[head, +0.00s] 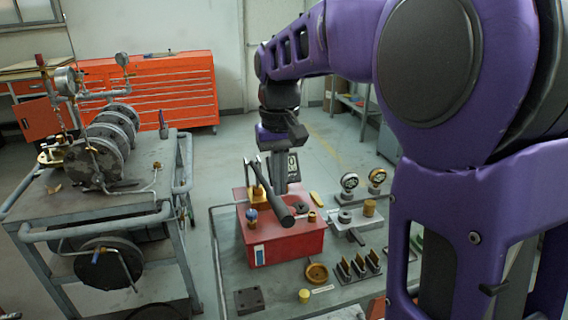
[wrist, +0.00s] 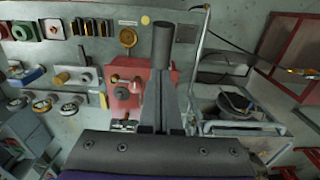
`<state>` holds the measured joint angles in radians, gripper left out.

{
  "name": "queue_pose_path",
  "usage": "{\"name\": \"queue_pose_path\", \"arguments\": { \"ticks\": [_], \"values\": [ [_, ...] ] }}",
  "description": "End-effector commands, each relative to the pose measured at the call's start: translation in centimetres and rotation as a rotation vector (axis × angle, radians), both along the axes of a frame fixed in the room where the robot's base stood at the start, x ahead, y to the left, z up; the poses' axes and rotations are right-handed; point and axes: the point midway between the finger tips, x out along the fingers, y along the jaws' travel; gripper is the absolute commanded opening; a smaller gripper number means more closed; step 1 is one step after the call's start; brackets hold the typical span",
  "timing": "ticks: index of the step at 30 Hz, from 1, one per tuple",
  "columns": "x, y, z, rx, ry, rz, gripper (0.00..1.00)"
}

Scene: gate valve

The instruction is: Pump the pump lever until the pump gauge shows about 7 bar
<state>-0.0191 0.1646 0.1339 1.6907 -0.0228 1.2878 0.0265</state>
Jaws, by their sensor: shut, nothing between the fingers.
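The red pump box (head: 285,240) stands on the grey bench. Its dark pump lever (head: 272,196) slants across the top, with the thick grip end toward the camera. My gripper (head: 280,186) is shut and points down just behind the lever; I cannot tell whether they touch. In the wrist view, the lever's round grip (wrist: 163,40) shows beyond the shut fingers of my gripper (wrist: 170,88), over the red pump (wrist: 128,92). A dark panel with pale marks (head: 293,166) shows behind my gripper. I cannot identify the pump gauge or read a pressure.
Two loose gauges (head: 349,182) (head: 377,177) and several small parts lie to the right on the bench. A yellow-brown ring (head: 317,272) lies in front.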

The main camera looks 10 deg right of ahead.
Motion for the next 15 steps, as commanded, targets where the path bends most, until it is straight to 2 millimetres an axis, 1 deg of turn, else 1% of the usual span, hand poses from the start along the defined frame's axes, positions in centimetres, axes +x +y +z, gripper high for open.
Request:
{"name": "queue_pose_path", "arguments": {
  "ticks": [10,13,15],
  "values": [
    [0.0,0.0,-0.1,0.0,0.0,0.0,0.0],
    [0.0,0.0,-0.8,0.0,0.001,0.0,0.0],
    [0.0,0.0,-1.8,0.0,0.001,0.0,0.0]
  ]
}}
